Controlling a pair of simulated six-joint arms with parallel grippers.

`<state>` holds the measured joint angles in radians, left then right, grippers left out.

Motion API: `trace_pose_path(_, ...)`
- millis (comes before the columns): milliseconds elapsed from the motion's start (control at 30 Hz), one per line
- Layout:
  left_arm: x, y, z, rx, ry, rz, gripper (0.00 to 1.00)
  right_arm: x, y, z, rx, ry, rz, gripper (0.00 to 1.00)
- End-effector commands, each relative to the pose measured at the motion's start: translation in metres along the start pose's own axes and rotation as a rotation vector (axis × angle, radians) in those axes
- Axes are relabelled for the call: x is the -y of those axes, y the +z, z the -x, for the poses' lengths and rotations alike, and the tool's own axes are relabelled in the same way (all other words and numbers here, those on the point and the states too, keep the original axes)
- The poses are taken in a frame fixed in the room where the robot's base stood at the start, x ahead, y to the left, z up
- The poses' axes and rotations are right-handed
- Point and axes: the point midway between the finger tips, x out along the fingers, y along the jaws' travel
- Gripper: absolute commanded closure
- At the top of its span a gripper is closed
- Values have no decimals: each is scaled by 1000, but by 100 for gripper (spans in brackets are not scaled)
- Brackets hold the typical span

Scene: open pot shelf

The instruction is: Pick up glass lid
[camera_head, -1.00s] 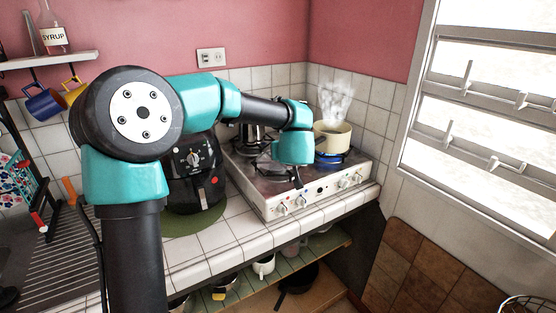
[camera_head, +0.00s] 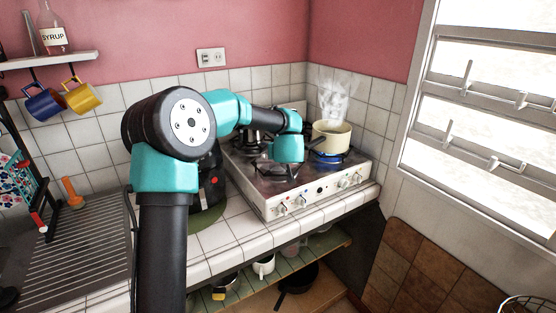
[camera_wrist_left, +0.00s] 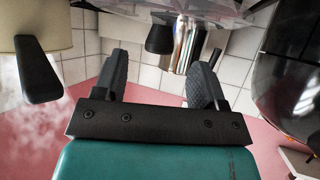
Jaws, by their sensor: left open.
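The glass lid (camera_wrist_left: 205,12) seems to be the clear, shiny piece at the top edge of the left wrist view, which looks upside down. A dark knob (camera_wrist_left: 160,38) stands out from it, and most of the lid is cut off. My left gripper (camera_wrist_left: 160,62) is open and empty, with the knob showing in the gap between its fingers, apart from them. In the head view my left wrist is over the front left of the stove and hides the fingers. I cannot make out the lid clearly there. My right gripper is not in view.
A steaming cream pot (camera_head: 332,136) sits on a lit burner of the white stove (camera_head: 268,205); its black handle (camera_wrist_left: 36,72) is close on the left in the wrist view. A metal pot (camera_wrist_left: 185,45) is behind the knob. A black appliance (camera_wrist_left: 292,85) is at right.

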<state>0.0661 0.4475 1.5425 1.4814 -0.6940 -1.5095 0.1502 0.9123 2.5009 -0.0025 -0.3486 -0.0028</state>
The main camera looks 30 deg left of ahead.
Motion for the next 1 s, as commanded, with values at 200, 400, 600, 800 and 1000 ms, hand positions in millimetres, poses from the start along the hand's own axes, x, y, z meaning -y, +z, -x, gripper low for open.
trace_pose_path(200, 0, -3, -15, 1, 0, 2, 35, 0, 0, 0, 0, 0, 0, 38)
trace_pose_path(400, 0, -6, -43, 1, -1, 1, 35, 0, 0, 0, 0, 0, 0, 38)
trace_pose_path(600, 0, -6, -52, 0, 0, 0, 35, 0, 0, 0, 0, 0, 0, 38)
trace_pose_path(800, 0, -6, -52, 0, 0, 0, 35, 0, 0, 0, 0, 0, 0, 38)
trace_pose_path(1000, 0, -6, -52, 0, 0, 0, 35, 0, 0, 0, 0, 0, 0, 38)
